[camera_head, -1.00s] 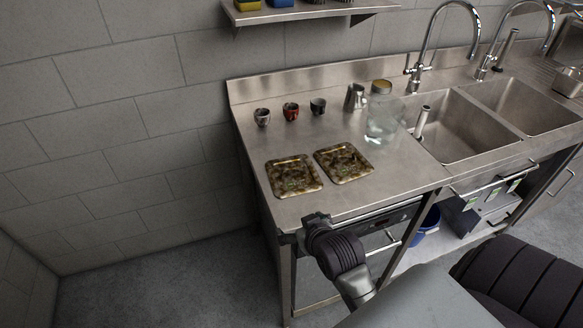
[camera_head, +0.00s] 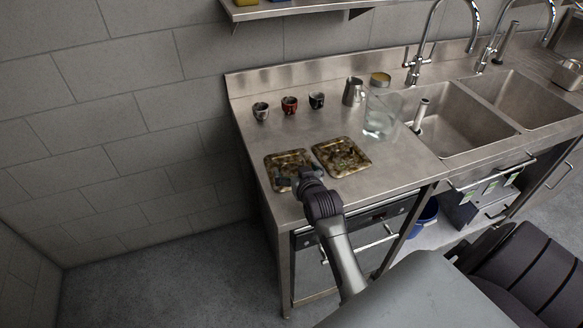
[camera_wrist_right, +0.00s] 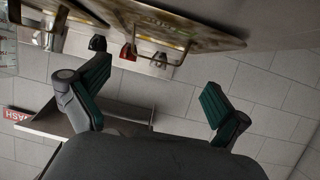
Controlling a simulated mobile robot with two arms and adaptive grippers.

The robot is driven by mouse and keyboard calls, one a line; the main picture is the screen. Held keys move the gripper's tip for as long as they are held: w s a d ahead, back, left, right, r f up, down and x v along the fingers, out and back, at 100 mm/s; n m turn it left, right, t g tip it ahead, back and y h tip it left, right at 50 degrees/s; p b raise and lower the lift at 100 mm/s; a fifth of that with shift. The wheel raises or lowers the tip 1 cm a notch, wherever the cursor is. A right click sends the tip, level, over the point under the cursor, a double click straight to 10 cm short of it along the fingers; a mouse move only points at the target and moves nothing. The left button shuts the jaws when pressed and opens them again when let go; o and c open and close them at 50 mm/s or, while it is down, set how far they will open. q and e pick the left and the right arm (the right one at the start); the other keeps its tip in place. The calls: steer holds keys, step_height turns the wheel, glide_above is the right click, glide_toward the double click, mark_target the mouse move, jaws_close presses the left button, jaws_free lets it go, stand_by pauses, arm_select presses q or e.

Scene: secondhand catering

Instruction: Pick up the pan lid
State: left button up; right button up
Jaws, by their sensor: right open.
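Two square pan lids with a mottled brown-gold pattern lie side by side on the steel counter, a left one (camera_head: 287,160) and a right one (camera_head: 341,156). My right gripper (camera_head: 293,183) is at the front edge of the left lid and covers part of it. In the right wrist view, which is upside down, that lid (camera_wrist_right: 195,28) shows edge-on with a wire handle (camera_wrist_right: 165,53) standing from it. The open, empty fingers (camera_wrist_right: 157,78) point toward it; contact does not show. My left gripper is not in view.
Small cups (camera_head: 289,105) stand in a row behind the lids, with a steel pitcher (camera_head: 353,92), a glass container (camera_head: 381,117) and a gold disc (camera_head: 380,79). A sink (camera_head: 460,125) is to the right. A wall shelf (camera_head: 290,13) hangs above.

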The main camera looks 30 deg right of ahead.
mark_target(293, 173)
steer(key=x, duration=0.2)
steer(key=p+x, duration=0.1)
steer(key=x, duration=0.1)
steer(key=shift+w+d, duration=0.2)
steer(key=shift+d, duration=0.1)
steer(key=shift+c, duration=0.7)
steer(key=c, duration=1.1)
